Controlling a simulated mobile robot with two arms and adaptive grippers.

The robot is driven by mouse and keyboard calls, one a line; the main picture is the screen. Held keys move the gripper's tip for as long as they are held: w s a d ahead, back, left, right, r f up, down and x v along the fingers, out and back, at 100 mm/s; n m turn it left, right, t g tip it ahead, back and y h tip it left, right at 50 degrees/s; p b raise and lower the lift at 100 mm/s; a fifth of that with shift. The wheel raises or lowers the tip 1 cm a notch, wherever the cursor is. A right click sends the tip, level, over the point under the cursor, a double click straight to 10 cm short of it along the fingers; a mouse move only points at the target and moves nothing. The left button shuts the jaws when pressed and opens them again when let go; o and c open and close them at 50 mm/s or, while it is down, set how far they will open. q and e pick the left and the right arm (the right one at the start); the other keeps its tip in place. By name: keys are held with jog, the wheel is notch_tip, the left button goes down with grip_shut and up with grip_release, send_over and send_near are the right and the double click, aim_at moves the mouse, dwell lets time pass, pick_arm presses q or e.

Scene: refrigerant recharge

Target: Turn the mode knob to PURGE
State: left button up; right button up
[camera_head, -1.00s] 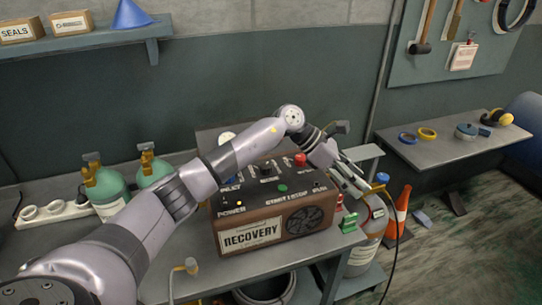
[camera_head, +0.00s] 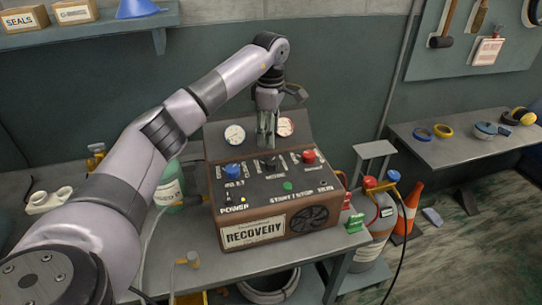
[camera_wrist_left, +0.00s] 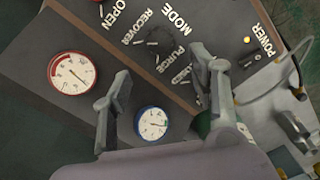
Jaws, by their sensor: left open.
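The brown recovery machine (camera_head: 216,228) stands on the bench with a dark sloped top panel. The black mode knob (camera_head: 268,163) sits in the panel's middle, between a blue knob (camera_head: 233,169) and a red knob (camera_head: 308,156). My left gripper (camera_head: 267,145) points down, open and empty, above and just behind the mode knob. In the left wrist view the dark mode knob (camera_wrist_left: 158,45) lies beside the MODE, RECOVER and PURGE lettering, ahead of the spread fingers (camera_wrist_left: 168,75). I cannot tell its setting. My right gripper is out of view.
Two gauges (camera_head: 234,135) stand on the machine's raised back, close to the left gripper. A green button (camera_head: 288,186) is at the panel's front. A green cylinder (camera_head: 170,190) stands at the left.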

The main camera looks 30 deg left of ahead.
aim_at(271, 160)
pick_arm(q)
notch_tip(271, 160, down, 10)
jog(key=shift+r+p, duration=0.1)
jog(key=shift+p, duration=1)
jog(key=shift+d, duration=0.1)
jog(key=c, duration=1.2)
jog(key=shift+o, duration=0.2)
